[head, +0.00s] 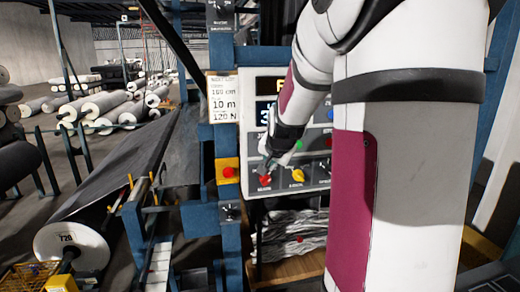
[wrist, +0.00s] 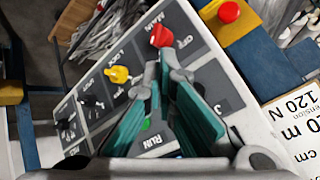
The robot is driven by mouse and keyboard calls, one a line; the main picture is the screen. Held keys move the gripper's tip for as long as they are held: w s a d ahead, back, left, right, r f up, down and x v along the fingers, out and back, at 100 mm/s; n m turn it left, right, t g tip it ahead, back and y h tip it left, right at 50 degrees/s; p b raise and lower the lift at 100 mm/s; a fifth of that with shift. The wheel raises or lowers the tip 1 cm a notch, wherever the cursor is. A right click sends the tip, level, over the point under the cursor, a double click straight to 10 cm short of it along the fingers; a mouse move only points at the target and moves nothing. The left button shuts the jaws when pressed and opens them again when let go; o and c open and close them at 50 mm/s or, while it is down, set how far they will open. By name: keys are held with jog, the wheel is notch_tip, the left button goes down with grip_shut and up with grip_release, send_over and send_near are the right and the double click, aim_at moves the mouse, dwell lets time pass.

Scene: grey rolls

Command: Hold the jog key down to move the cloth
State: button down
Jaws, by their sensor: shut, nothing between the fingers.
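The control panel (head: 253,90) stands upright on a blue frame, partly hidden behind my arm. My gripper (head: 268,168) is in front of its lower left part, just above the red knob (head: 265,181). In the wrist view my gripper (wrist: 170,75) has its teal fingers closed together at the tips, near the red knob (wrist: 161,36); contact cannot be told. A green button (head: 299,144) sits above; in the wrist view it (wrist: 146,124) shows by the word RUN. No readable label marks the jog key. The dark cloth (head: 125,165) slopes up from a roll (head: 75,248).
A yellow knob (head: 298,175) is right of the red one. A red button on a yellow box (head: 227,172) is left of the panel. A paper sign (head: 224,99) hangs beside it. Folded cloth (head: 295,232) lies below. Grey rolls (head: 105,107) are stacked behind.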

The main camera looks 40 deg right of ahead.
jog(key=w+d+b, duration=0.3)
jog(key=w+d, duration=0.1)
jog(key=w, duration=0.3)
jog(key=shift+d, duration=0.3)
jog(key=shift+w, duration=0.15)
dwell(1.2)
jog(key=shift+w+d+b, duration=0.2)
jog(key=shift+w+b, duration=0.15)
jog(key=shift+w+d, duration=0.25)
jog(key=shift+w, duration=0.1)
dwell(5.0)
